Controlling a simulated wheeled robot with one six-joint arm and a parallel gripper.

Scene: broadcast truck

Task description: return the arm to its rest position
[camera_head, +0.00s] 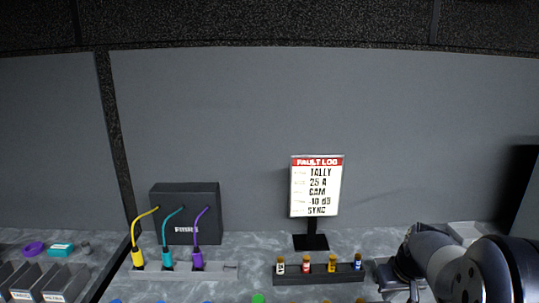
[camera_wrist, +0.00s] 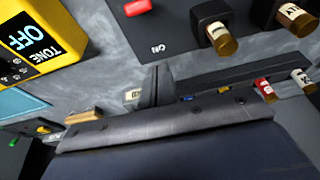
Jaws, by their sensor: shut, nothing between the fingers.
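My arm (camera_head: 440,262) reaches into the lower right of the head view, bent low over the counter. My gripper (camera_wrist: 156,80) shows in the wrist view as dark fingers close together, shut with nothing between them. The large dark blue body at the bottom of that view appears to be part of my own arm or gripper. In the head view the gripper's fingertips cannot be made out.
A dark rack (camera_head: 318,277) with several coloured plugs stands left of my arm. Left are a FAULT LOG sign (camera_head: 316,187) and a box (camera_head: 185,213) with three cables. The wrist view shows a yellow TONE box (camera_wrist: 38,40) and a dark panel (camera_wrist: 178,22).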

